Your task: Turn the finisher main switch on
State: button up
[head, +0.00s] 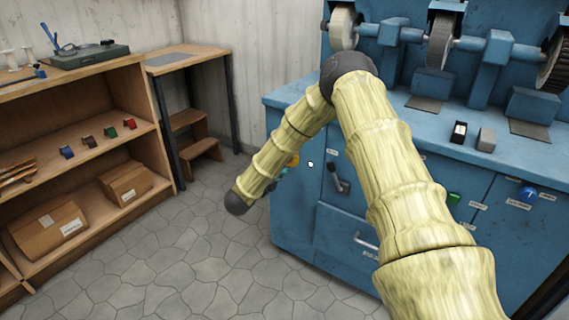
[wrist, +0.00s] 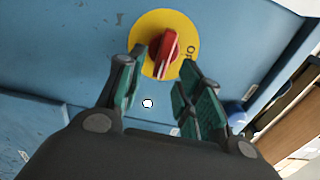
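The main switch is a red rotary handle (wrist: 166,52) on a yellow disc (wrist: 142,32) on the finisher's blue panel. The handle lies nearly upright in the wrist picture, slightly tilted. The word "On" is printed at the disc's right side, and the handle does not point at it. My gripper (wrist: 158,75) is open, with its teal-padded fingers apart below and beside the handle. Nothing is between the pads; whether a fingertip touches the disc is unclear.
The blue finisher (head: 300,225) carries wheels on a shaft above, a dark lever (head: 338,178), a blue knob (head: 527,194) and a green button (head: 454,198) on its front. A wooden shelf (head: 85,110) with boxes stands left. The stone floor (head: 190,260) between is clear.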

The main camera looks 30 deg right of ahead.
jog(key=v, duration=0.8)
jog(key=shift+a, duration=0.3)
jog(key=shift+s, duration=0.15)
